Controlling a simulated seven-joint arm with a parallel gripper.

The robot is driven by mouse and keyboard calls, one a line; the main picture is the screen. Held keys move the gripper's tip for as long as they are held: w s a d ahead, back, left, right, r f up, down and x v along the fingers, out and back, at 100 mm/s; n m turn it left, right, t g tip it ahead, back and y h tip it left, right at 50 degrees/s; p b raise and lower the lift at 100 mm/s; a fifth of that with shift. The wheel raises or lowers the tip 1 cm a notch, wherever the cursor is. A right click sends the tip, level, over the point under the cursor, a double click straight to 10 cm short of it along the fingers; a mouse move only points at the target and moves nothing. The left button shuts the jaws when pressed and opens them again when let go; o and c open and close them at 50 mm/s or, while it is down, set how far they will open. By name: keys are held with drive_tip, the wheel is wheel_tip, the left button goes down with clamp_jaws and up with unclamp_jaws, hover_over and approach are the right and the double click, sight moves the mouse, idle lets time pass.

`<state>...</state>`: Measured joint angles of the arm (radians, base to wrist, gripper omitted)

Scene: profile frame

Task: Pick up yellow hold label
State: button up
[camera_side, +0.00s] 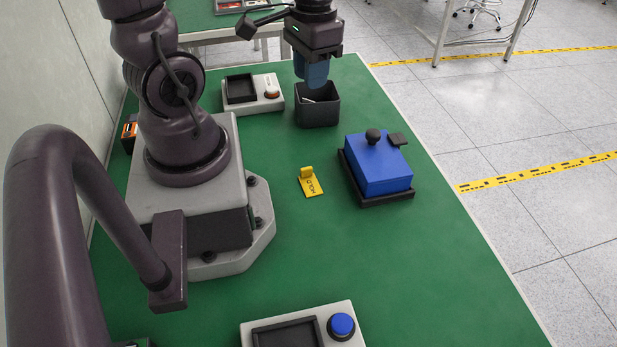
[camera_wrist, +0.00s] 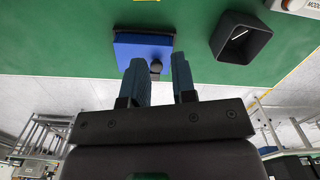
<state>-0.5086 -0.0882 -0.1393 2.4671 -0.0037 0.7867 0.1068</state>
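The yellow hold label (camera_side: 311,185) lies on the green table in the side view, with dark lettering on its flat part and a raised tab at its far end. A thin yellow strip at the top edge of the wrist view (camera_wrist: 146,1) appears to be the same label. My gripper (camera_side: 312,86) is up at the back of the table, well away from the label, its blue fingers appearing just behind and above a dark bin. In the wrist view the two fingers (camera_wrist: 158,58) stand apart with nothing held between them.
The dark open bin (camera_side: 318,112) holds something pale. A blue box (camera_side: 380,165) with a black knob sits on a black base right of the label. A grey panel (camera_side: 253,94) stands at the back; another with a blue button (camera_side: 341,325) is in front. Table around the label is clear.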

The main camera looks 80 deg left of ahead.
drive_tip(key=g+h, duration=0.1)
drive_tip(key=h, duration=0.1)
hover_over(310, 181)
drive_tip(key=a, duration=0.4)
drive_tip(key=w+a+x, duration=0.1)
drive_tip(key=x, duration=0.7)
drive_tip(key=f, duration=0.4)
drive_tip(key=d+f+m, duration=0.1)
drive_tip(key=f, duration=0.4)
drive_tip(key=d+f+m, duration=0.1)
drive_tip(key=f, duration=0.4)
drive_tip(key=shift+s, duration=0.15)
drive_tip(key=shift+a, duration=0.1)
clamp_jaws()
